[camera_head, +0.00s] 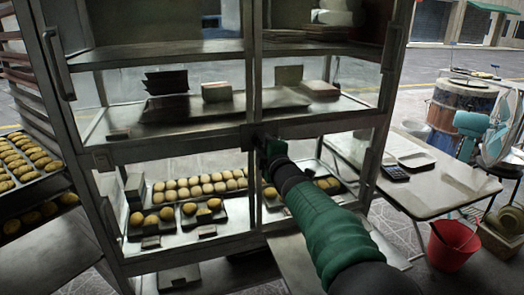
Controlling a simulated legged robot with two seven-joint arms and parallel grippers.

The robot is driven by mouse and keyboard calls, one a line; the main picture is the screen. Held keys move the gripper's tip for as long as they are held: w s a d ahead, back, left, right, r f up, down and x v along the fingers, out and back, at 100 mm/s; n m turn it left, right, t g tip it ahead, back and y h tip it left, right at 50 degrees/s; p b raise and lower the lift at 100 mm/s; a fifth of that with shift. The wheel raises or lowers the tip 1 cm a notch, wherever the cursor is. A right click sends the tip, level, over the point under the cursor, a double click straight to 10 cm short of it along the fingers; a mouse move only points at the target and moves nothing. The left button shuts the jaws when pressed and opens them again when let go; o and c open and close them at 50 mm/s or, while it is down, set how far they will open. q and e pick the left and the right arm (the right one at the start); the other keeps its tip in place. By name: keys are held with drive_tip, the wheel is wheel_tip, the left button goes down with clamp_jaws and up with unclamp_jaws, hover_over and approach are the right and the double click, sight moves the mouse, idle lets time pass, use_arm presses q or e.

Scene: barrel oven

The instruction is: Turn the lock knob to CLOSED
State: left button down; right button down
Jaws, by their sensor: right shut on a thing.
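My right arm comes in from the lower right in a green sleeve. Its gripper (266,145) is at the middle upright of the metal display cabinet (190,150), level with the frame between the middle and lower shelves. The gripper is shut on the lock knob there. The knob is mostly hidden behind the dark gripper, so its CLOSED mark and its turn cannot be read. The cabinet's two glass doors meet at this upright. My left gripper is not in view.
Trays of buns (195,188) stand in the lower cabinet. A rack with bun trays (25,165) is at the left. At the right are a table (450,180) with a calculator (395,172), a red bucket (452,245) and a fan (497,140).

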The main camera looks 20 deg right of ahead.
drive_tip(key=shift+a+f+n+b, duration=0.15)
drive_tip(key=shift+f+n+b, duration=0.15)
drive_tip(key=shift+n, duration=0.2)
drive_tip(key=c, duration=1.3)
unclamp_jaws()
drive_tip(key=shift+o, duration=1.5)
drive_tip(key=shift+r, duration=0.1)
drive_tip(key=shift+s, duration=0.1)
